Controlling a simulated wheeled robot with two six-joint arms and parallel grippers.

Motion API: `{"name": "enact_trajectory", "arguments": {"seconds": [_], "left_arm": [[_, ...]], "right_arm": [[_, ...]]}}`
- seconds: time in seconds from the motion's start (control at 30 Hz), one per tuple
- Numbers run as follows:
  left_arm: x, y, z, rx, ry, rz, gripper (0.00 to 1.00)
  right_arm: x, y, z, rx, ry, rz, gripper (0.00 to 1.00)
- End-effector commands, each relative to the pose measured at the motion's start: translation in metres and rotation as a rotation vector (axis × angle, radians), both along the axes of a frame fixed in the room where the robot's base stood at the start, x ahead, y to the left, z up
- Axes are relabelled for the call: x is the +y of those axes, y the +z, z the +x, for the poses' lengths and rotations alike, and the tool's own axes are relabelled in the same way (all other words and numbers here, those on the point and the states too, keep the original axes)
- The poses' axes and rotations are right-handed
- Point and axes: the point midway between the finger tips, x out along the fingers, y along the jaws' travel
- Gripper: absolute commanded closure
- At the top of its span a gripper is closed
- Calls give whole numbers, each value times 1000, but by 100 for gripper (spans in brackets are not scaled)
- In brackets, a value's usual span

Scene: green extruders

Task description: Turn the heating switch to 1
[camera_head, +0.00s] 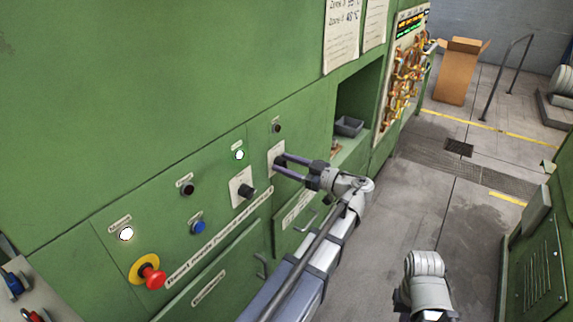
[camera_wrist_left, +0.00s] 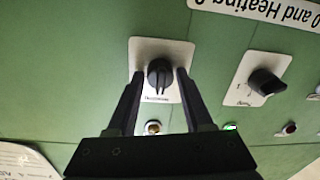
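The heating switch (camera_wrist_left: 160,74) is a black rotary knob on a white square plate (camera_head: 270,152) on the green panel. Its ridge looks close to vertical in the wrist view, where the panel appears upside down; the small label is too blurred to read. My left gripper (camera_head: 279,165) reaches the plate. In the left wrist view, its two dark fingers (camera_wrist_left: 160,73) are open on either side of the knob, with a narrow gap at each side. In the head view the knob is hidden by the fingers.
A second black knob (camera_head: 246,191) on a white plate (camera_wrist_left: 283,65) is beside it. The panel also has a blue button (camera_head: 198,227), lit white lamps (camera_head: 126,234) and a red emergency button (camera_head: 153,278). An open recess holds a grey tray (camera_head: 348,126).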

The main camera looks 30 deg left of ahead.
Motion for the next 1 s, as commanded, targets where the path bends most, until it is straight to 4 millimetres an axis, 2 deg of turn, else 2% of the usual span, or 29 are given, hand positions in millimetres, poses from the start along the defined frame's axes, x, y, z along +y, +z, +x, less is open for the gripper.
{"name": "enact_trajectory", "arguments": {"seconds": [0.07,0.43,0.77,1.0], "left_arm": [[0,0,0,0,0,0,59],[0,0,0,0,0,0,100],[0,0,0,17,0,1,100],[0,-1,0,130,0,10,100]], "right_arm": [[0,0,0,0,0,0,100],[0,0,0,0,0,0,100],[0,0,0,0,0,0,100],[0,-2,0,0,0,0,100]]}}
